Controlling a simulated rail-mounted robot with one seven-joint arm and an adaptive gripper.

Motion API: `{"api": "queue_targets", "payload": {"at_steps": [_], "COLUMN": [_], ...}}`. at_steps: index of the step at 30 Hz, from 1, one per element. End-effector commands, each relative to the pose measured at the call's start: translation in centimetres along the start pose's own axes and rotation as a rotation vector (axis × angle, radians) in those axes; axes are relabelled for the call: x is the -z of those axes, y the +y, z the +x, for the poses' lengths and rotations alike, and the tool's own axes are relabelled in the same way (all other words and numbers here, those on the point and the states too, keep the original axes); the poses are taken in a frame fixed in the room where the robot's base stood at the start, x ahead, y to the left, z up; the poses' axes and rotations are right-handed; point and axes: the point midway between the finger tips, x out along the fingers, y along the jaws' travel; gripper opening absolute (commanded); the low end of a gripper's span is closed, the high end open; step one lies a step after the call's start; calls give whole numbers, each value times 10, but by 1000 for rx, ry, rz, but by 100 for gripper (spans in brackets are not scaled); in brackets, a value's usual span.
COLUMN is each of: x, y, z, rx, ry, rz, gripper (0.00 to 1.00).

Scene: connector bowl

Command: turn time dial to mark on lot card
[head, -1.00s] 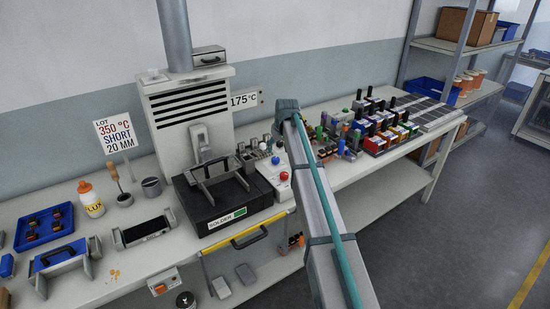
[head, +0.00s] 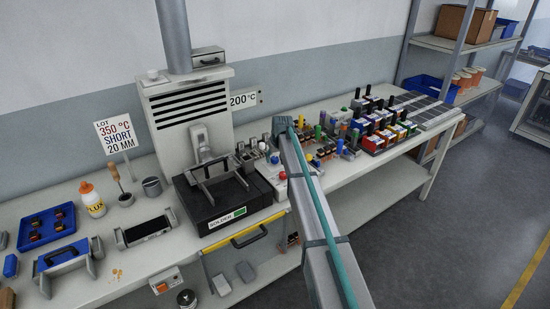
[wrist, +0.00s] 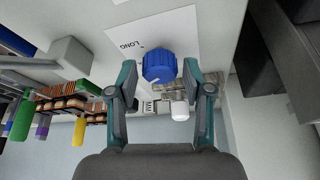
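The lot card (head: 115,134) stands at the left in the head view and reads 350 °C, SHORT, 20 MM. My gripper (wrist: 159,70) is open, one finger on each side of the blue dial, with visible gaps; I see no contact. The gripper itself is hidden behind my arm in the head view.
A white cylindrical knob (wrist: 180,110) lies just below the dial, near the right finger. A grey block (wrist: 70,57) is at the left. The solder pot (head: 222,200) stands mid-bench. Coloured-handled tools crowd the right.

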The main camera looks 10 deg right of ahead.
Motion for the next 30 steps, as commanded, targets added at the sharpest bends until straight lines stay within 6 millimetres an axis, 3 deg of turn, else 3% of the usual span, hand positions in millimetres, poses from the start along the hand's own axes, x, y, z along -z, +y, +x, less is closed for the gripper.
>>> {"api": "queue_targets", "payload": {"at_steps": [1,8,20,30], "x": [0,0,0,0], "y": [0,0,1,3], "z": [0,0,1,3], "rx": [0,0,28,124], "ry": [0,0,-1,0], "rz": [0,0,-66,-297], "gripper": [37,0,0,0]}}
